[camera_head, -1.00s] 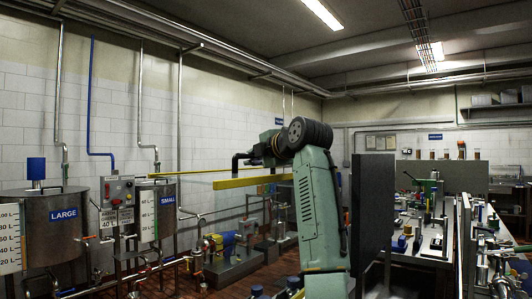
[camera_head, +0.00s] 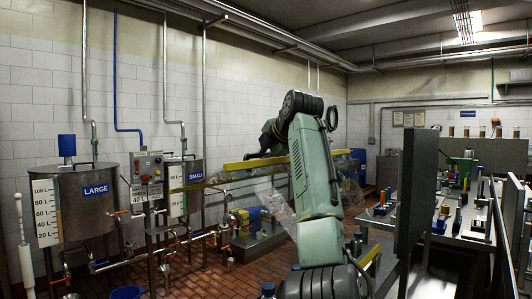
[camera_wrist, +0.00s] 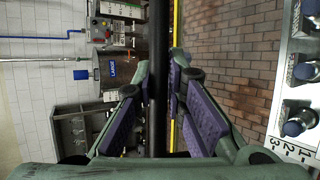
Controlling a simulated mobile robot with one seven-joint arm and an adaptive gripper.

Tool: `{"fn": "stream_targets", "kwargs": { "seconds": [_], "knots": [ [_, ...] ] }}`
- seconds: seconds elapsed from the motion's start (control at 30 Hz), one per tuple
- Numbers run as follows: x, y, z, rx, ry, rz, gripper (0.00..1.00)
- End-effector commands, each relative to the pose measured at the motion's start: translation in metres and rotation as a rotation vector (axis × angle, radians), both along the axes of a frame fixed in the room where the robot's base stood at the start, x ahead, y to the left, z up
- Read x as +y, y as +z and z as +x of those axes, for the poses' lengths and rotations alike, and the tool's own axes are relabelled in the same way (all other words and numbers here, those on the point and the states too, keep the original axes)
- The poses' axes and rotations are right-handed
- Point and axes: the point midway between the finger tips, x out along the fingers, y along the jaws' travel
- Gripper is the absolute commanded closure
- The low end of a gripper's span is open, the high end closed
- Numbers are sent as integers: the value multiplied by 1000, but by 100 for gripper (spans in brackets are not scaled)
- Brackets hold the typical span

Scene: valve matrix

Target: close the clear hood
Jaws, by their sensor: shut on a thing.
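The clear hood is a see-through panel (camera_head: 252,192) with yellow edge bars, in the middle of the head view. One yellow bar (camera_head: 240,166) runs across just beside my gripper (camera_head: 266,143); a second, shorter yellow bar lies lower to the left. The panel looks tilted, and what lies behind shows through it. In the wrist view, my gripper (camera_wrist: 161,75) has its purple-padded fingers on both sides of a long black bar (camera_wrist: 158,35), the hood's handle, and is shut on it. A yellow edge (camera_wrist: 176,30) runs alongside. My arm hides part of the hood's right side.
The LARGE tank (camera_head: 82,208) and SMALL tank (camera_head: 186,190) stand on the left with pipes and a control box (camera_head: 146,168). A blue bucket (camera_head: 127,292) is on the brick floor. A dark upright panel (camera_head: 415,185) and a workbench (camera_head: 465,225) stand right of my arm.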

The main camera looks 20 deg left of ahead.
Motion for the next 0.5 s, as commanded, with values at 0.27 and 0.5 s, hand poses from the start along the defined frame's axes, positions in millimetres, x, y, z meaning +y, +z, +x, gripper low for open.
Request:
{"fn": "stream_targets", "kwargs": {
  "seconds": [0.27, 0.5],
  "knots": [
    [1, 0, -1, -2, 3, -2, 100],
    [1, 0, 0, -1, 2, -2, 77]
  ]
}}
